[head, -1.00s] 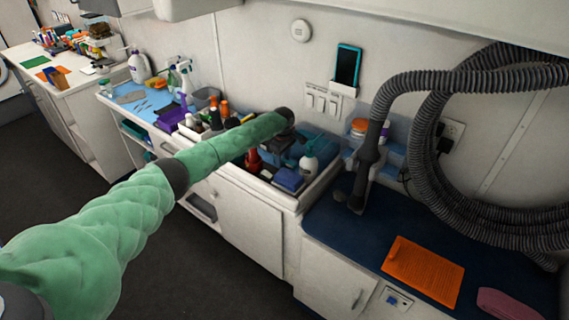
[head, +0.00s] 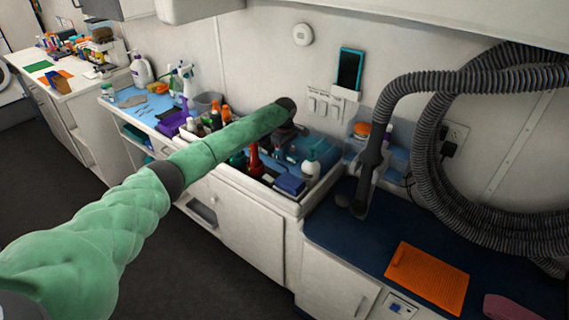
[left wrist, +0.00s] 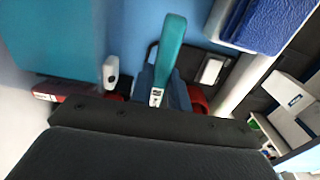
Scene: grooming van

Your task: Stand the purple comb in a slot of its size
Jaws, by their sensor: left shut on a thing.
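My left gripper (head: 287,146) points down over the open bin (head: 318,193) set in the counter, partly hidden by my forearm. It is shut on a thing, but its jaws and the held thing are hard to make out. In the left wrist view, a teal strip (left wrist: 171,45) with a dark blue lower part stands in front of the dark gripper body; I cannot tell whether it is held. I cannot make out the purple comb or a slot of its size. My right gripper is not in view.
A grey hose (head: 425,150) hangs at right. An orange mat (head: 428,277) lies on the dark blue bench top, which has free room.

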